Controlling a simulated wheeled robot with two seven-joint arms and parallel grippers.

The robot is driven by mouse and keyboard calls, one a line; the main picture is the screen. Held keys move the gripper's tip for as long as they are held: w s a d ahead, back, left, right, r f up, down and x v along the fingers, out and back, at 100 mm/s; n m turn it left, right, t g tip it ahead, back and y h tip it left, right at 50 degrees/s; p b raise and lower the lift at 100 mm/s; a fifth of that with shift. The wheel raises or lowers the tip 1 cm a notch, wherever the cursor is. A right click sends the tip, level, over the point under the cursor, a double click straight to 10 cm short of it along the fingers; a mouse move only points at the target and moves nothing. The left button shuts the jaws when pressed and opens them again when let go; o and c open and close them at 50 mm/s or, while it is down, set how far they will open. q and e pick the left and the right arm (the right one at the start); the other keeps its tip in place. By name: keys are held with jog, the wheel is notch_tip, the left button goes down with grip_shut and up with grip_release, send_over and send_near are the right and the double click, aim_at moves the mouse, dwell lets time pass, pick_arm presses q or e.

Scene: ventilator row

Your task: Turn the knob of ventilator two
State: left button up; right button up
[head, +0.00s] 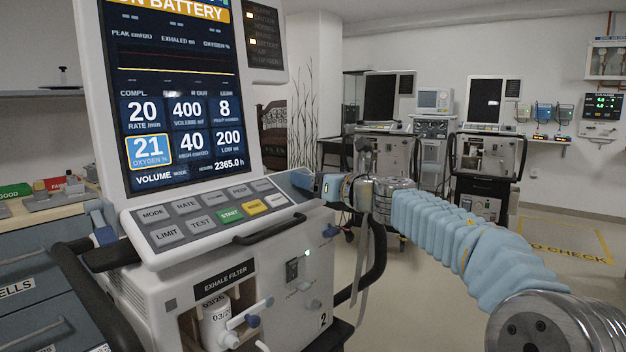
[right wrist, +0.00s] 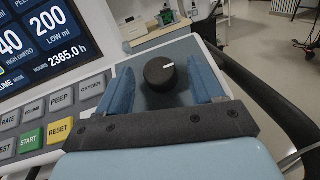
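Ventilator two (head: 250,290), marked "2" on its front, stands close in the head view. Its screen (head: 180,100) shows "on battery" and a highlighted oxygen value of 21. In the right wrist view, its round black knob (right wrist: 159,73) sits on a grey-blue panel, with its white mark pointing right. My right gripper (right wrist: 163,84) is open, one blue finger on each side of the knob, with visible gaps. In the head view, my right gripper (head: 304,182) is at the right end of the key panel, and the knob is hidden. My left gripper is not in view.
A black side rail (head: 376,262) curves out at the ventilator's right. A key panel (head: 215,212) lies below the screen. Drawers (head: 40,255) and a counter are at the left. Other ventilators (head: 487,155) stand at the back; the floor between is open.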

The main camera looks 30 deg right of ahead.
jog(key=c, duration=1)
jog(key=shift+a+m+h, duration=0.1)
jog(key=shift+m+h, duration=0.2)
